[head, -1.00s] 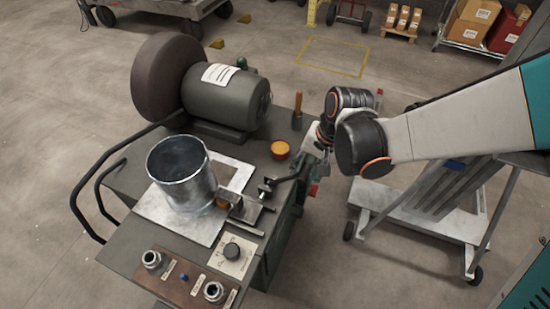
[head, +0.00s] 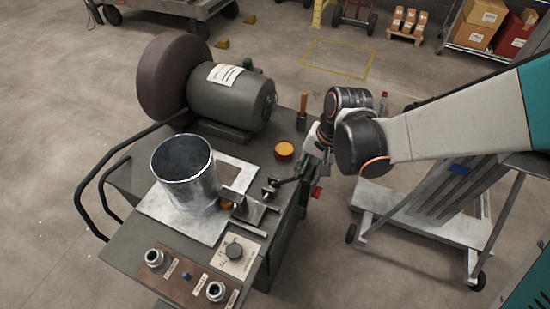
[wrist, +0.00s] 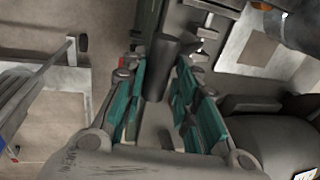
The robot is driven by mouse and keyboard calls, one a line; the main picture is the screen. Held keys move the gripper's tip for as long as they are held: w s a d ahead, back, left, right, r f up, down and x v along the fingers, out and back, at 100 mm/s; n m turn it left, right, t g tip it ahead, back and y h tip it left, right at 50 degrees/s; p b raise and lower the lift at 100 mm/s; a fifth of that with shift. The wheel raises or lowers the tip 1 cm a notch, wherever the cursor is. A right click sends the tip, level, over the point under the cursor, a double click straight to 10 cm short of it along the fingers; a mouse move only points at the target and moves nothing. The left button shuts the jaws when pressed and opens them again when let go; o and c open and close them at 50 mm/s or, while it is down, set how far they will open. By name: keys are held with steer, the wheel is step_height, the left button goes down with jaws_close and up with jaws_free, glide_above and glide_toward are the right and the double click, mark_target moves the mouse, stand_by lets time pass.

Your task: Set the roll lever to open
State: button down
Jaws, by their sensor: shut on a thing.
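The roll lever (head: 288,181) is a dark bar on the right side of the green-grey bench machine, running from a small clamp-like block toward my gripper. My gripper (head: 313,172) is at its outer end. In the wrist view, the teal-padded fingers of my gripper (wrist: 160,88) are on either side of the lever's dark grip (wrist: 165,62), shut on it. The finger contact is partly hidden in the head view. A grey metal duct cylinder (head: 186,178) stands upright on a pale sheet plate left of the lever.
A motor with a large brown wheel (head: 170,82) is at the back of the bench. An orange round button (head: 284,150) and an orange-handled tool (head: 303,108) are near the lever. A cart (head: 430,215) stands right.

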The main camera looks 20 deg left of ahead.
steer(key=shift+s+a+r, duration=0.25)
steer(key=shift+s+r, duration=0.1)
steer(key=shift+s, duration=0.05)
steer(key=w+a+h+p, duration=0.1)
steer(key=a+h, duration=0.3)
steer(key=a, duration=1.4)
steer(key=shift+w+r, duration=0.35)
steer(key=shift+w, duration=0.05)
steer(key=c, duration=1.5)
jaws_free()
steer(key=shift+a+f, duration=0.1)
steer(key=shift+c, duration=0.2)
steer(key=shift+o, duration=0.5)
steer(key=shift+a, duration=0.15)
